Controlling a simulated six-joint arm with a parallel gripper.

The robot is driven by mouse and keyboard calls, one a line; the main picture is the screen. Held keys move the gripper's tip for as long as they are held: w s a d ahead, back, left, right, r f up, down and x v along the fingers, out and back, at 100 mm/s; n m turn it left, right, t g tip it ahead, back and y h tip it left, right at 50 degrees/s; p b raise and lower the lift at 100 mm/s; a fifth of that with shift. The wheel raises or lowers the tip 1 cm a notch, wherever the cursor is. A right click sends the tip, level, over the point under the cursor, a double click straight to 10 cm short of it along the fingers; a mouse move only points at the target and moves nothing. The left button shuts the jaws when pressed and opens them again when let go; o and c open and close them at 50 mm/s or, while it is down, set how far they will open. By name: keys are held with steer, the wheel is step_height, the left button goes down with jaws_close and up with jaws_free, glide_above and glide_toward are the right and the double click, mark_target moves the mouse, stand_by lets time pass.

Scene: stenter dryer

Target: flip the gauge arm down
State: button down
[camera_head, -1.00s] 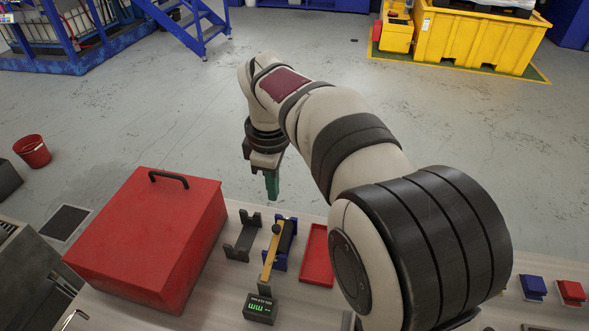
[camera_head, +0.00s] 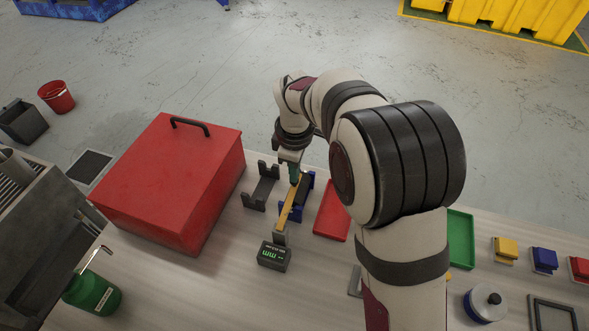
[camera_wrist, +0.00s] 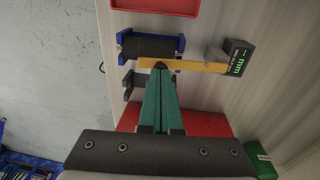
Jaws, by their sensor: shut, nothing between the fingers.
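The gauge has a small dark box with a green display (camera_head: 273,256). It also shows in the wrist view (camera_wrist: 237,57). A yellow gauge arm (camera_head: 286,213) reaches from the gauge's post toward the blue cradle (camera_head: 309,182), which holds a black roller (camera_wrist: 152,47). The arm's exact tilt is unclear.
A grey empty cradle (camera_head: 262,187) stands left of the blue one, beside a large red box (camera_head: 175,185). A red tray (camera_head: 332,210) lies to the right. A green tray (camera_head: 461,238) and small coloured blocks lie farther right. A green canister (camera_head: 93,294) stands front left.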

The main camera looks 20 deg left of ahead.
steer(key=shift+w+f, duration=0.7)
steer(key=shift+f, duration=0.35)
steer(key=shift+r, duration=0.1)
step_height(320, 180, up, 14)
steer(key=w, duration=0.1)
steer(key=s+d+r+m, duration=0.3)
steer(key=s+d+m, duration=0.3)
steer(key=d, duration=0.3)
steer(key=s+d+f+m, duration=0.2)
steer(key=s+d+m, duration=0.2)
steer(key=s+m, duration=0.2)
steer(key=s+d+f+m+g+y, duration=0.1)
steer(key=s+d+m, duration=0.3)
steer(key=s, duration=0.5)
steer(key=s+d+f+m, duration=0.4)
steer(key=s+m, duration=0.3)
steer(key=shift+s+m, duration=0.3)
steer(key=shift+s, duration=0.05)
